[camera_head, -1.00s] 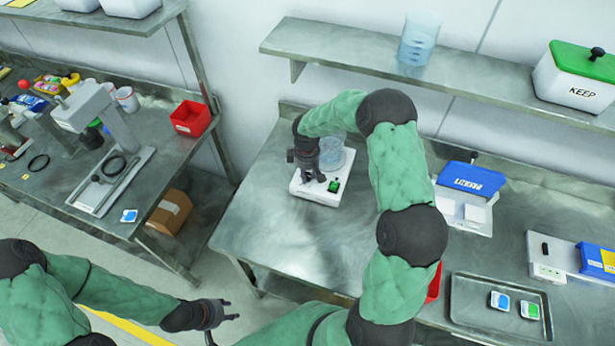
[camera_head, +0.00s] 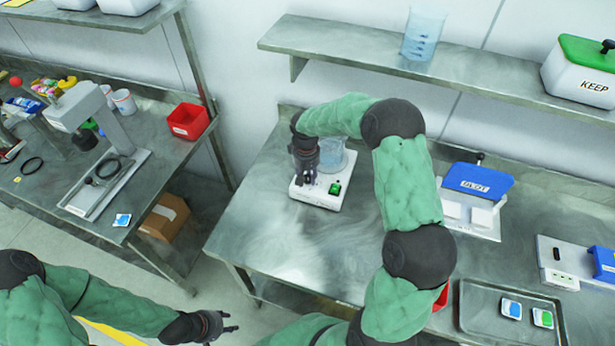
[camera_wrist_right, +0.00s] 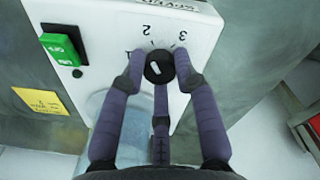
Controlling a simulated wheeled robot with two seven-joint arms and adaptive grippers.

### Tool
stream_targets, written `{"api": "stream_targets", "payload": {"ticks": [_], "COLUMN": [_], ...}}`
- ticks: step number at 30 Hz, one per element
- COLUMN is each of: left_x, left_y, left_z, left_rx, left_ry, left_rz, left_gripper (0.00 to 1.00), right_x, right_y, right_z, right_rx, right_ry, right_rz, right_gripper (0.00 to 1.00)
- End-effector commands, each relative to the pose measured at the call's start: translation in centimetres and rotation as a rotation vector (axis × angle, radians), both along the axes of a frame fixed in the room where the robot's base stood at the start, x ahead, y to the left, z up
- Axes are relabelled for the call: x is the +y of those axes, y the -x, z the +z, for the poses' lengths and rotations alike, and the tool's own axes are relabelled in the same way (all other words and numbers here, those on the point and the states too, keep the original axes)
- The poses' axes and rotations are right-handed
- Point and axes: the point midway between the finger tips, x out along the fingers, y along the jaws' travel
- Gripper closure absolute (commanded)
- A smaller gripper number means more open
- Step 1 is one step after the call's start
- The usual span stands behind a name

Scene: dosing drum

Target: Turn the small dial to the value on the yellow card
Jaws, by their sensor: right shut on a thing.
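The small black dial (camera_wrist_right: 158,67) with a white mark is on a white device panel, with the numbers 1, 2 and 3 around it. My right gripper (camera_wrist_right: 158,78) is shut on the dial, its fingers around the knob. In the head view the right gripper (camera_head: 307,180) is at the white device (camera_head: 322,196) on the table; it hides the dial there. The yellow card (camera_wrist_right: 41,102) lies beside the device in the wrist view; its writing is too small to read. My left gripper (camera_head: 226,324) is open and empty, away from the device at the lower left.
A green rocker switch (camera_wrist_right: 62,48) is on the same panel. A clear beaker (camera_head: 331,155) stands at the device. To the right are a blue-lidded device (camera_head: 478,180) and a metal tray (camera_head: 480,318). The table in front of the device is clear.

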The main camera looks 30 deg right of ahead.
Motion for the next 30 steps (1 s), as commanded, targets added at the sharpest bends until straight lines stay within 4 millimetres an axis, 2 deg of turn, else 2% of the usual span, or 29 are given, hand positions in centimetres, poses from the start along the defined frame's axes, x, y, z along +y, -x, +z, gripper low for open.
{"api": "stream_targets", "payload": {"ticks": [15, 16, 18, 30], "left_x": [0.0, 0.0, 0.0, 0.0], "left_y": [-0.01, -0.01, -0.01, -0.01], "left_z": [-0.12, -0.12, -0.12, -0.12], "left_rx": [0.0, 0.0, 0.0, 0.0], "left_ry": [0.0, 0.0, 0.0, 0.0], "left_rz": [0.0, 0.0, 0.0, 0.0], "left_gripper": [0.6, 0.6, 0.6, 0.6], "right_x": [0.08, 0.08, 0.07, 0.02], "right_y": [0.12, 0.12, 0.11, -0.01], "right_z": [-0.12, -0.12, -0.11, 0.27], "right_rx": [0.004, 0.004, 0.003, -0.001], "right_ry": [-0.001, -0.001, -0.001, 0.0], "right_rz": [-0.02, -0.02, -0.02, -0.02], "right_gripper": [1.0, 0.66, 0.47, 0.45]}}
